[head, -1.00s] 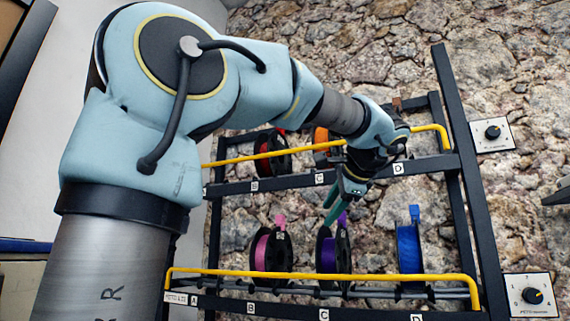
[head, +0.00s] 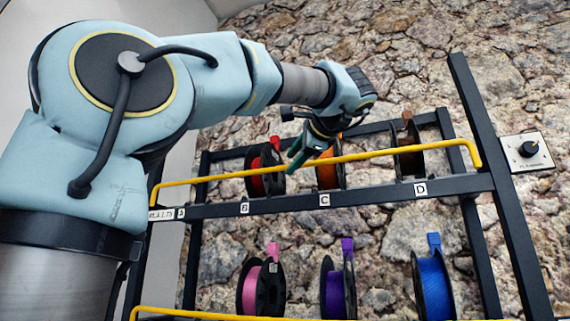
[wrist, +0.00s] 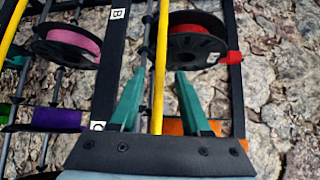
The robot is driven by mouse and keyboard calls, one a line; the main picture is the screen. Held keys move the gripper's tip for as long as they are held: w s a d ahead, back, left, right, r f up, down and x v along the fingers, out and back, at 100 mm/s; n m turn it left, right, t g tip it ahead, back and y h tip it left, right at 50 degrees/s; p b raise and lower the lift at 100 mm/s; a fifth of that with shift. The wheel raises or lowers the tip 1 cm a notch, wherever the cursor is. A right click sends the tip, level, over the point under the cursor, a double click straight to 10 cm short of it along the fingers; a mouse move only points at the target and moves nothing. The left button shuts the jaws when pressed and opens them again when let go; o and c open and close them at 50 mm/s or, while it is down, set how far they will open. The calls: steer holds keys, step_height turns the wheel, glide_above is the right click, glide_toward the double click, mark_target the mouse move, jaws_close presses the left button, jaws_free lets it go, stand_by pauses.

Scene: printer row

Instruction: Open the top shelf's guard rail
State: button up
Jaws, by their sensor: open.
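The top shelf's yellow guard rail (head: 375,155) runs across the front of the top shelf (head: 385,193), in front of its spools. My gripper (head: 304,158) is at the rail, between the labels B and C. In the wrist view my gripper (wrist: 157,80) is open, its two green fingers on either side of the yellow rail (wrist: 159,60). The fingers do not appear to touch the rail. How far the rail lies in depth between the fingertips I cannot tell.
Red (head: 265,168), orange (head: 329,172) and brown (head: 408,160) spools sit behind the rail. Pink (head: 262,288), purple (head: 337,290) and blue (head: 433,285) spools are on the shelf below, behind another yellow rail (head: 220,313). A dial panel (head: 527,150) is on the stone wall at right.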

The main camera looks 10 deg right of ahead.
mark_target(286, 167)
steer(key=shift+p+x, duration=0.65)
steer(key=shift+x, duration=1.6)
jaws_close()
